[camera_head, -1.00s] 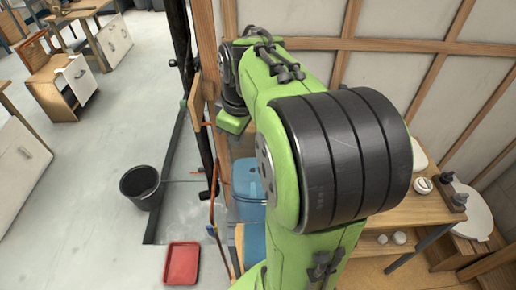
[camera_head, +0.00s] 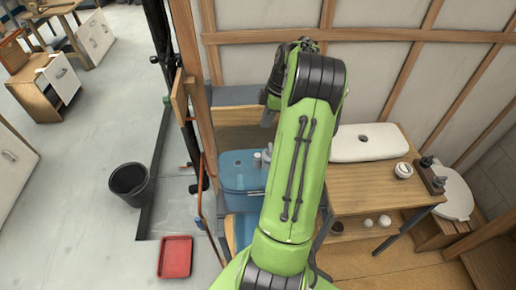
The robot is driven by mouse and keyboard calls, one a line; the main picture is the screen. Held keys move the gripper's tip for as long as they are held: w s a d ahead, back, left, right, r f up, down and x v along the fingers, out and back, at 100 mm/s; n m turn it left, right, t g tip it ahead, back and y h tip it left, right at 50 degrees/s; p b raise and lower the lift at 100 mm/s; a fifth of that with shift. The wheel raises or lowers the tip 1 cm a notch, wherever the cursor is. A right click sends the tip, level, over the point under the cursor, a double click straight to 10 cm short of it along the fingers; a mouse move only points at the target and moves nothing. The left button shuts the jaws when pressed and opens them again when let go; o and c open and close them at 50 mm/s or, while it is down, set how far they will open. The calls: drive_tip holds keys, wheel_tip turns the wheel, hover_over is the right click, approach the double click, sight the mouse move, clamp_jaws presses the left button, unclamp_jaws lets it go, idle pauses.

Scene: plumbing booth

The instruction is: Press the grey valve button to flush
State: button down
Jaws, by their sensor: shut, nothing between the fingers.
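My gripper does not show; the arm's far end bends down behind itself near the wall.
A white lid (camera_head: 368,142) and a white roll-like piece (camera_head: 403,170) lie on the wooden table (camera_head: 370,193) at right. A black bucket (camera_head: 130,182) and red tray (camera_head: 175,257) stand on the left floor. Copper pipe (camera_head: 201,200) runs beside the post.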

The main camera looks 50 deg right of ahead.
sight(256, 155)
drive_tip(key=x, duration=1.2)
drive_tip(key=shift+s+d+f+b, duration=0.15)
drive_tip(key=shift+s+f+b, duration=0.15)
drive_tip(key=shift+f, duration=0.65)
